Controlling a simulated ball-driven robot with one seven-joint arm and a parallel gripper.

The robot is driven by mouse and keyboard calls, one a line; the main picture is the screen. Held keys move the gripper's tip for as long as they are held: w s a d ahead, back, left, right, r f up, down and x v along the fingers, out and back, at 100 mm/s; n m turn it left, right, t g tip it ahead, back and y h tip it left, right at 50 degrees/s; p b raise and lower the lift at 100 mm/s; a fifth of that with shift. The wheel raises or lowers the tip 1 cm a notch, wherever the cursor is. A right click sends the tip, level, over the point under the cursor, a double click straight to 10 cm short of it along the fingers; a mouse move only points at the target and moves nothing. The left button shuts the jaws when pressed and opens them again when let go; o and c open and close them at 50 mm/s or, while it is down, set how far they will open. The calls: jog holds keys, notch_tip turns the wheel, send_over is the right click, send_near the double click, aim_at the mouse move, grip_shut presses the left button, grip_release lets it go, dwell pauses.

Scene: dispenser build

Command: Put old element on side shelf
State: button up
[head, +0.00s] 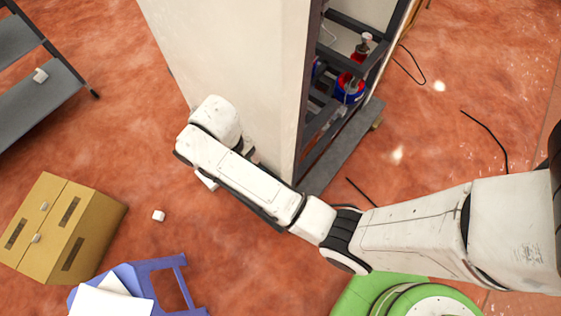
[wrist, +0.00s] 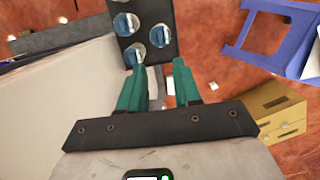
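My gripper (wrist: 154,68) has teal fingers, and they stand apart in the wrist view. In the head view my arm reaches to the pale side of the tall cabinet, and the fingers are hidden. Just past the fingertips is a dark block (wrist: 171,8) with several round blue-and-silver ends. A grey strip (wrist: 152,84) shows below it between the fingers; I cannot tell whether it is touched. I cannot tell which part is the old element. A dark grey shelf unit (head: 42,105) stands at the upper left of the head view with a small pale block on it.
The cabinet (head: 235,60) has an open dark frame with red-and-blue canisters (head: 350,88) at its right. Cardboard boxes (head: 95,215) and a blue frame (head: 183,290) stand at the lower left. A small white cube (head: 158,215) lies on the red floor. Dark cables lie at the right.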

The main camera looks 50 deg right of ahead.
jog(key=s+d+r+t, duration=0.1)
jog(key=s+d, duration=0.3)
jog(key=s, duration=0.5)
jog(key=s+d+r+t, duration=0.1)
jog(key=s+d, duration=0.3)
jog(key=s, duration=0.6)
jog(key=shift+r+m+t, duration=0.3)
jog(key=shift+t, duration=0.1)
